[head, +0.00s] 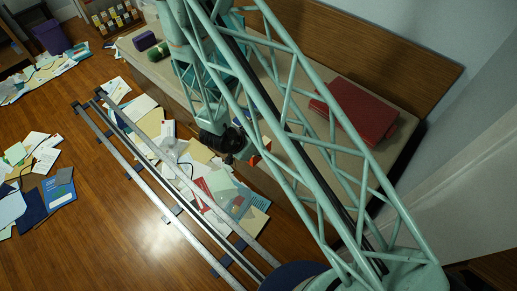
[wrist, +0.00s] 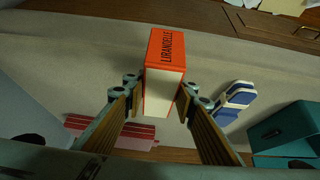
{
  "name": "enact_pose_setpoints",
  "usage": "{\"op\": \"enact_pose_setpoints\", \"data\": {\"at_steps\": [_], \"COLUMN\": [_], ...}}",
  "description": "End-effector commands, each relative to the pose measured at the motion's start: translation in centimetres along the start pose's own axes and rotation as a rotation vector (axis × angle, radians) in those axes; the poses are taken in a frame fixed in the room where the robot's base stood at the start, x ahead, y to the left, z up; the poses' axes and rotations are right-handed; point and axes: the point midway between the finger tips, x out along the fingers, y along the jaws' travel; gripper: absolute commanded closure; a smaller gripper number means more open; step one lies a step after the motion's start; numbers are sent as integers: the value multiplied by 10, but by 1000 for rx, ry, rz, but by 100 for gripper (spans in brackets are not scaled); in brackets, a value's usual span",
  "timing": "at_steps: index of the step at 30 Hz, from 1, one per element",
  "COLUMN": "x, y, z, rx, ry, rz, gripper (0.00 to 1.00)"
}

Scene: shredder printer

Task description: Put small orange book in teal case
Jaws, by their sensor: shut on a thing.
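The small orange book (wrist: 166,48), with dark lettering on its spine and pale page edges, stands between the fingers of my gripper (wrist: 160,95) in the wrist view. My gripper is shut on it. In the head view a bit of the orange book (head: 259,155) shows beside my dark gripper (head: 238,150), near the front edge of the bench. A teal case (wrist: 285,128) is at the right edge of the wrist view, apart from the book and partly cut off. In the head view my arm hides much of the bench, so the case is hard to make out there.
A blue-and-white object (wrist: 236,105) lies between the book and the teal case. A red striped object (wrist: 105,130) lies behind the left finger. A large red box-like object (head: 357,110) lies on the bench (head: 141,61). Papers (head: 225,190) and my rails cover the floor in front.

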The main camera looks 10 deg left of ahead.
Motion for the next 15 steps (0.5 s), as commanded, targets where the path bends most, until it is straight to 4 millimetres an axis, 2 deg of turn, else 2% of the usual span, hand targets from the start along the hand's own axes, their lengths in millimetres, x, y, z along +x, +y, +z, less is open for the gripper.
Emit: {"op": "enact_pose_setpoints", "data": {"at_steps": [8, 15], "x": [0, -2], "y": [-2, -9], "z": [-9, -45], "rx": [-8, -44], "ry": [1, 1], "rz": [-6, -32], "gripper": [89, 89]}}
